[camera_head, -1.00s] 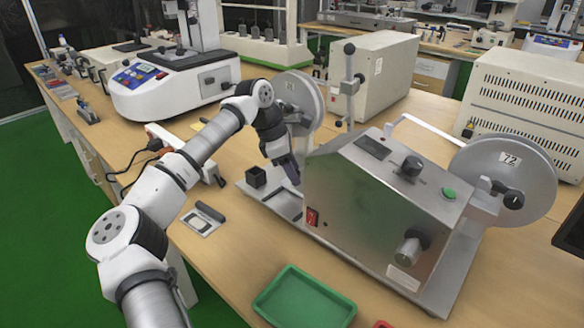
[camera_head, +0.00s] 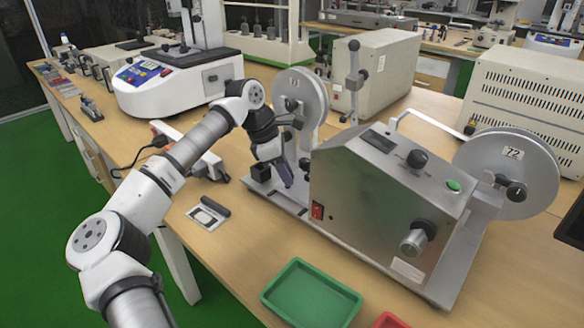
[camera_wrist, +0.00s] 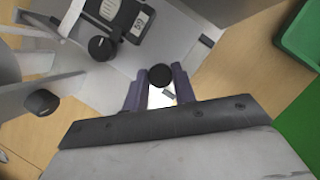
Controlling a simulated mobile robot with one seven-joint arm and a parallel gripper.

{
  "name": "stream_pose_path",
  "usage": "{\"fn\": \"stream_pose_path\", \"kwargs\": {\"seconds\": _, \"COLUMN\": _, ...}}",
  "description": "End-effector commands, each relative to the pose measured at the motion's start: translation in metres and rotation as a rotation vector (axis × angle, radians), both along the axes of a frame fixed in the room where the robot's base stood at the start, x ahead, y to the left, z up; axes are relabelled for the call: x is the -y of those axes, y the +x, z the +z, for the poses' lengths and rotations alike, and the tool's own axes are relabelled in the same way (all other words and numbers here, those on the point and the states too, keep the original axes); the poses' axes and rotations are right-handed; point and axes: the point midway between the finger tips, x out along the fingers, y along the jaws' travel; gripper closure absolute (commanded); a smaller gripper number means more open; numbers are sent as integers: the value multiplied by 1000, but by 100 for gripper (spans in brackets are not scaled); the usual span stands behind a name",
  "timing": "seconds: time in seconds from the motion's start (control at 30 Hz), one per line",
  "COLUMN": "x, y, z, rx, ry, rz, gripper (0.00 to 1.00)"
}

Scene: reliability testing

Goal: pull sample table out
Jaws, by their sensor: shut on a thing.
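The bench machine (camera_head: 372,205) has a metal housing and a long grey base plate. My gripper (camera_head: 288,178) reaches down at the left of the housing, just above the base plate. In the wrist view its two purple fingers (camera_wrist: 159,90) are shut on a round black knob (camera_wrist: 160,76), with a bright metal piece below it. A black block (camera_head: 262,172) sits on the base plate to the left of my gripper. I cannot tell which part is the sample table, and the fingers hide how the knob is joined to the machine.
A large disc (camera_head: 301,105) stands behind my gripper and another, marked 72 (camera_head: 506,178), at the housing's right. A green tray (camera_head: 312,292) and a small flat item (camera_head: 208,214) lie on the bench. A power strip (camera_head: 190,150) with cables is behind my arm.

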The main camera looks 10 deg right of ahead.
Motion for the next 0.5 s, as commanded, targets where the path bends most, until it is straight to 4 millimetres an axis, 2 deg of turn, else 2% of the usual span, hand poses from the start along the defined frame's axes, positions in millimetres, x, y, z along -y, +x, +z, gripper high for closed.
{"fn": "stream_pose_path", "kwargs": {"seconds": 0.03, "x": -14, "y": -7, "z": -3, "rx": 2, "ry": 2, "rz": 3, "gripper": 100}}
{"fn": "stream_pose_path", "kwargs": {"seconds": 0.2, "x": -42, "y": -26, "z": -2, "rx": 3, "ry": 1, "rz": 3, "gripper": 100}}
{"fn": "stream_pose_path", "kwargs": {"seconds": 0.33, "x": -52, "y": -33, "z": 0, "rx": 3, "ry": 1, "rz": 2, "gripper": 100}}
{"fn": "stream_pose_path", "kwargs": {"seconds": 0.5, "x": -53, "y": -35, "z": 1, "rx": 2, "ry": 1, "rz": 2, "gripper": 100}}
